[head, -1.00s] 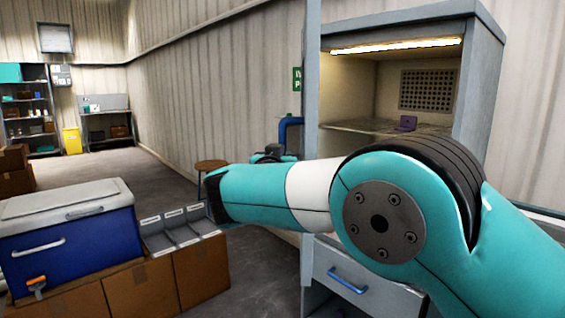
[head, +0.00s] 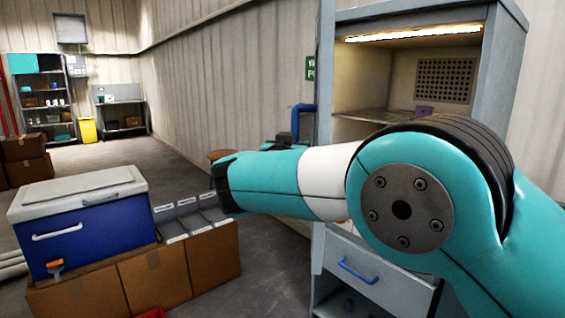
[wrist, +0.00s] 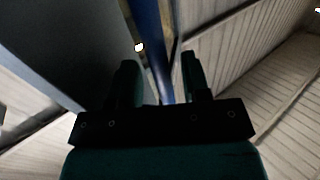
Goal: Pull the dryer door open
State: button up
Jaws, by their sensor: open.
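The dryer (head: 508,70) is a grey cabinet with a lit interior at right in the head view. Its door (head: 326,60) stands open, seen nearly edge-on at the cabinet's left side. A blue bar handle (head: 297,122) is on the door's left face. In the wrist view the door (wrist: 60,45) is a dark grey panel at left, and the blue handle (wrist: 152,50) runs between my fingers. My gripper (wrist: 161,72) is open, a finger on each side of the handle; contact cannot be told. My arm hides part of the door in the head view.
A purple item (head: 424,110) is inside the dryer. A drawer with a blue handle (head: 357,271) is below. A blue cooler (head: 85,235) stands on cardboard boxes (head: 155,283) at left, beside grey trays (head: 185,218). Open floor lies behind them.

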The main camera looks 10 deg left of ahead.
jog(key=s+a+b, duration=0.2)
jog(key=s+b, duration=0.2)
jog(key=s, duration=1.1)
jog(key=shift+s+a, duration=0.4)
